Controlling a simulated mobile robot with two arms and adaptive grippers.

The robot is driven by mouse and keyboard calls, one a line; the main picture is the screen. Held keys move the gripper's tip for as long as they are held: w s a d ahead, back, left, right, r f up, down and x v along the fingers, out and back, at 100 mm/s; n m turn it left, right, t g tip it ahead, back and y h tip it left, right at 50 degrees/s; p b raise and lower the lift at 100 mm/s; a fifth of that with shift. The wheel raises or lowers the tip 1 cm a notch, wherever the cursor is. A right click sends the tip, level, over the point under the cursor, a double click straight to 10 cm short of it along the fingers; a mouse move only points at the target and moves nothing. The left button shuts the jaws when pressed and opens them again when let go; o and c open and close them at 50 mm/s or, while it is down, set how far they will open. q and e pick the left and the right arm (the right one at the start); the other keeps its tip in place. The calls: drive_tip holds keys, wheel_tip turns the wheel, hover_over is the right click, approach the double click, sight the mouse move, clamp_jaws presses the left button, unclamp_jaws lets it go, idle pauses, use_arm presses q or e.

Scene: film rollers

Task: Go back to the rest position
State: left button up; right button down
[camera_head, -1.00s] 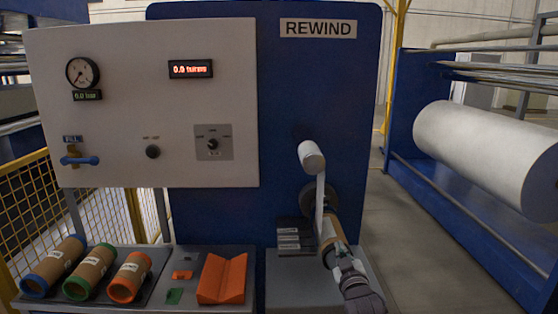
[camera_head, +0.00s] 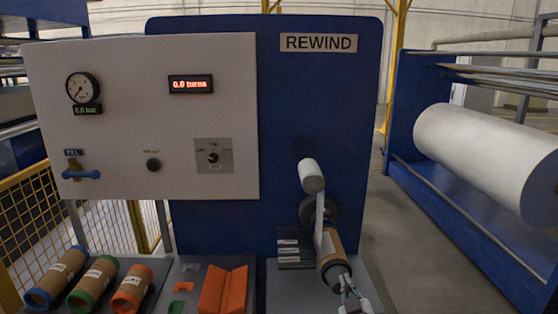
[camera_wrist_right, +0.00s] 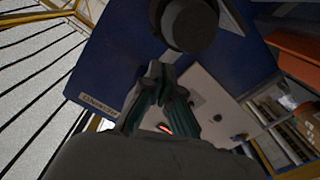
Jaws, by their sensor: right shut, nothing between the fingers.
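My right gripper (camera_head: 346,284) is at the bottom right of the head view, just in front of the near end of a brown core (camera_head: 330,244) on the rewind machine. The gripper is shut and empty. In the right wrist view its fingers (camera_wrist_right: 160,76) are together, close below a dark round end (camera_wrist_right: 185,22), with a small visible gap. A white film strip (camera_head: 319,212) runs down from a white roller (camera_head: 312,177) to the core. My left gripper is not in view.
Three brown cores with blue (camera_head: 40,298), green (camera_head: 80,300) and orange (camera_head: 125,302) ends lie at lower left. An orange cradle (camera_head: 224,290) stands beside them. A large white roll (camera_head: 480,160) is at right. The aisle floor (camera_head: 400,240) between is clear.

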drive_tip(key=shift+s+r, duration=0.1)
drive_tip(key=shift+s, duration=0.15)
drive_tip(key=s+f+g+b, duration=0.1)
drive_tip(key=s+f+g, duration=0.15)
drive_tip(key=f, duration=0.75)
drive_tip(key=s+f+g, duration=0.2)
drive_tip(key=s+f, duration=0.1)
drive_tip(key=f, duration=0.7)
drive_tip(key=s+f+m+g, duration=0.1)
drive_tip(key=s+f+g, duration=0.1)
drive_tip(key=s+f, duration=0.65)
drive_tip(key=s+f+g, duration=0.3)
drive_tip(key=s+f, duration=0.3)
drive_tip(key=f, duration=0.6)
drive_tip(key=s+d+f+g, duration=0.2)
drive_tip(key=s+f, duration=0.4)
drive_tip(key=s, duration=0.6)
drive_tip(key=s+d+f+m+g+b, duration=0.1)
drive_tip(key=s+f, duration=0.5)
drive_tip(key=s, duration=0.6)
drive_tip(key=s+d+f+g+b, duration=0.1)
drive_tip(key=s+d+f+g, duration=0.2)
drive_tip(key=s, duration=1)
wheel_tip(320, 180, down, 3)
drive_tip(key=shift+d+r+m+g+h, duration=0.1)
drive_tip(key=shift+d+m+g+h, duration=0.25)
drive_tip(key=shift+g, duration=0.4)
